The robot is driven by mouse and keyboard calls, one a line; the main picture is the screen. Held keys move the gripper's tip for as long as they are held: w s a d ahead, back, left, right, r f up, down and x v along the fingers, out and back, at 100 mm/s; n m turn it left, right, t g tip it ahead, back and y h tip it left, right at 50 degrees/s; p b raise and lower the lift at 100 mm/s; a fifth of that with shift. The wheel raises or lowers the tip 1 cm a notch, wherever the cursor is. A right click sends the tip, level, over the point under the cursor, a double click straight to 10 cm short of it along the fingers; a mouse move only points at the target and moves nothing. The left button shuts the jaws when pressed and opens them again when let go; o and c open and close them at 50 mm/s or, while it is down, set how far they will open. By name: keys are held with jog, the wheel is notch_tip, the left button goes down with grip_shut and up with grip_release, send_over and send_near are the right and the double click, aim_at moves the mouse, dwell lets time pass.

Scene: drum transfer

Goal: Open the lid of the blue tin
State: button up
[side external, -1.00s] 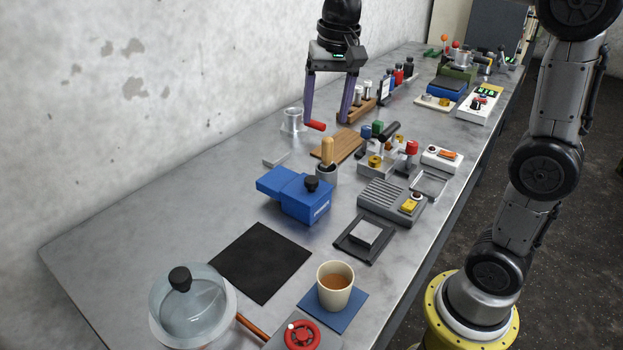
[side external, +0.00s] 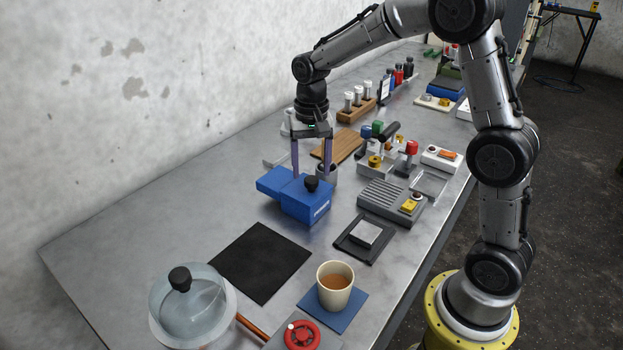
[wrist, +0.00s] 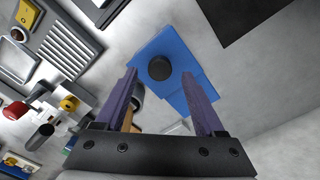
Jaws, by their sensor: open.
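The blue tin (side external: 306,205) stands on the metal table, with a blue lid and a black knob (side external: 311,184) on top. My gripper (side external: 312,172) is open and empty, above and just behind the tin in the side view. In the wrist view the tin (wrist: 183,85) lies ahead of and between my two purple fingers (wrist: 165,85), with the black knob (wrist: 160,68) showing between the fingertips. I cannot tell any contact between fingers and tin. The tin's far side is partly hidden by the fingers.
A grey cup (side external: 327,174) stands close behind the tin. A ridged grey box (side external: 391,203) is to its right. A black mat (side external: 260,262) lies in front, with a cup of tea (side external: 335,287) and a glass lid (side external: 192,305) nearer. The table left of the tin is clear.

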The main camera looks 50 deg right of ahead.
aim_at(311, 179)
jog(key=shift+f, duration=1.9)
jog(key=shift+c, duration=0.3)
grip_shut()
